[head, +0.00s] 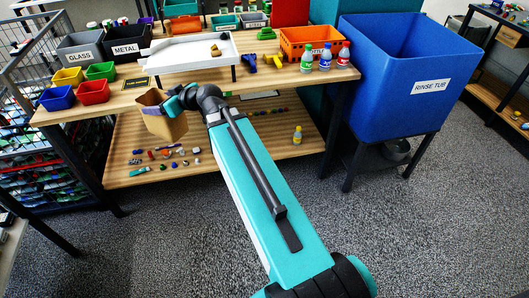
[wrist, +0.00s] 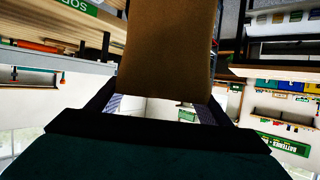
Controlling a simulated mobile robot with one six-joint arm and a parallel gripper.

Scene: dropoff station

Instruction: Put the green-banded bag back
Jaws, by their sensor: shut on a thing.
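A brown paper bag (head: 169,127) hangs upright from my gripper (head: 174,104) in front of the table's front edge, above the lower shelf. Its top is open and shows a darker inside. In the wrist view the bag's plain brown side (wrist: 168,50) fills the space between my two dark fingers, which are shut on it. I cannot make out a green band on the part that shows. My gripper hides part of the bag's right upper side in the head view.
The table (head: 125,95) carries small coloured bins, a white tray (head: 160,66), an orange bin (head: 305,38) and several bottles. A blue rinse tub (head: 400,75) stands right, a wire cage left.

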